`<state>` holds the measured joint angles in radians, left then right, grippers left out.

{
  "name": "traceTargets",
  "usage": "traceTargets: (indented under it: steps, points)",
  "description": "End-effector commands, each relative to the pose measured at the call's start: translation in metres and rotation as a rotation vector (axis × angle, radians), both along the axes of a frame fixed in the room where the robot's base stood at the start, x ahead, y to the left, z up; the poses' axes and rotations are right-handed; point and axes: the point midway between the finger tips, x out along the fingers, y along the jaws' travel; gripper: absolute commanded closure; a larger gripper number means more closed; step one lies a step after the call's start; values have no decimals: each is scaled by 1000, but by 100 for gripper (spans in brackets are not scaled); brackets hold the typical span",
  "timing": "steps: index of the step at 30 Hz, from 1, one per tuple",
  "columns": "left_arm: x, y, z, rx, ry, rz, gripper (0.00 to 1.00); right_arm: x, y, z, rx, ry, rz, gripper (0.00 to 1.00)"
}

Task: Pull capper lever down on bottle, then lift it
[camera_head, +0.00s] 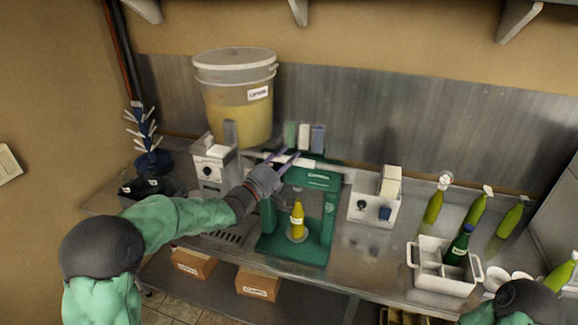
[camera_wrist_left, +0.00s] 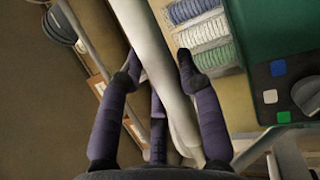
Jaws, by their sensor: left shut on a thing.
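The green bench capper (camera_head: 318,180) stands on the metal counter with its white lever (camera_head: 322,164) across the top, roughly level. A yellow bottle (camera_head: 297,217) stands upright on the capper base, under its head. My left gripper (camera_head: 284,160) is shut on the lever at its left end. In the left wrist view the lever (camera_wrist_left: 150,60) runs between the fingers of my left gripper (camera_wrist_left: 158,65). The bottle does not show in the left wrist view. My right gripper is not in view; only part of my right arm shows at the bottom right.
A large bucket of yellow liquid (camera_head: 236,105) stands behind left, with a white device (camera_head: 212,168) before it. A white box (camera_head: 374,208) is right of the capper. A white carrier (camera_head: 442,278) holds a dark green bottle (camera_head: 457,245). Several green bottles stand at the right.

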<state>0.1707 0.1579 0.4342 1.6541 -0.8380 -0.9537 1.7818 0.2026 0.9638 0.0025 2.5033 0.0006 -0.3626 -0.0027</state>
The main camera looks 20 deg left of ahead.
Motion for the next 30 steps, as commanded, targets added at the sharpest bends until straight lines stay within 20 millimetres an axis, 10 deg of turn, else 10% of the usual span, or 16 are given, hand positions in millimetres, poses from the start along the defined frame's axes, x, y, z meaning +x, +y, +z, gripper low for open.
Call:
traceTargets:
  steps: [30]
  points:
    - [-41, 1, -73, -14, -498, 1, 100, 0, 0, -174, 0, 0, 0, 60]
